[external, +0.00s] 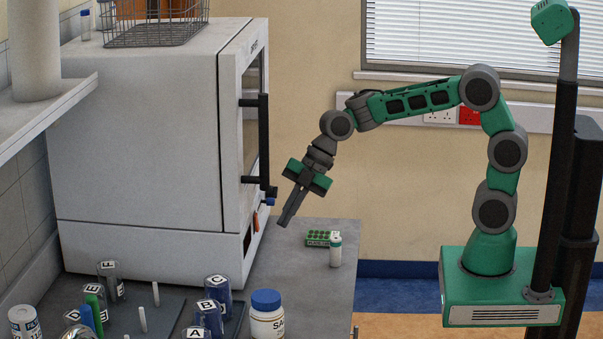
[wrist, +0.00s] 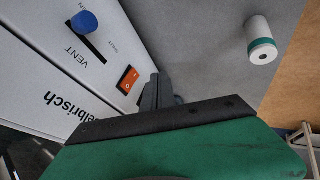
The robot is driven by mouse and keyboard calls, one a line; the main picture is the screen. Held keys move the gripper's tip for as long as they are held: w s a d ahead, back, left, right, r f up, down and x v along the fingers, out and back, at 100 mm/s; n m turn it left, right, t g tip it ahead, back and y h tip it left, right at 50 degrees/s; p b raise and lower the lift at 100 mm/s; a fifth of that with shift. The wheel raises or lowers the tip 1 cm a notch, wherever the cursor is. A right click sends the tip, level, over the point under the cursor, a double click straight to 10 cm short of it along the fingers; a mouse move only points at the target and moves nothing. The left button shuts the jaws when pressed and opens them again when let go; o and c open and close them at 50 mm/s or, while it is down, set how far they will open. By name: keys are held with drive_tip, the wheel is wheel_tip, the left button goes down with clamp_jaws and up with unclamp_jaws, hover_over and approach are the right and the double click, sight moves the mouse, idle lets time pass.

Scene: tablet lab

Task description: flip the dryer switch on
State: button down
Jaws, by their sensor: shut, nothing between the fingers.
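The dryer (external: 140,130) is a large white cabinet with a door and a black handle, standing at the left in the external view. Its orange-red rocker switch (wrist: 128,79) is low on the front panel, beside the vent slot. The switch also shows edge-on in the external view (external: 256,220). I cannot tell which side of it is pressed. My gripper (external: 281,224) is shut and empty, pointing down and left just in front of the panel. In the wrist view its fingertips (wrist: 154,76) appear close to the right of the switch; contact is not visible.
A blue vent knob (wrist: 84,22) sticks out near the switch. A white bottle with a green band (external: 335,250) and a green rack (external: 320,238) stand on the bench to the right. Labelled tubes and a blue-capped jar (external: 267,318) stand in front. Bench between dryer and rack is clear.

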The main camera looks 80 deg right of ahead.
sight(258, 228)
drive_tip(key=w, duration=0.1)
drive_tip(key=w+p, duration=0.1)
drive_tip(key=w, duration=0.2)
drive_tip(key=shift+f, duration=0.35)
drive_tip(key=shift+w+r+t+b, duration=0.15)
drive_tip(key=shift+r+b, duration=0.2)
drive_tip(key=shift+r, duration=0.05)
drive_tip(key=shift+w+r+t+b, duration=0.1)
drive_tip(key=shift+r+t+b, duration=0.05)
drive_tip(key=shift+r+b, duration=0.2)
idle(0.3)
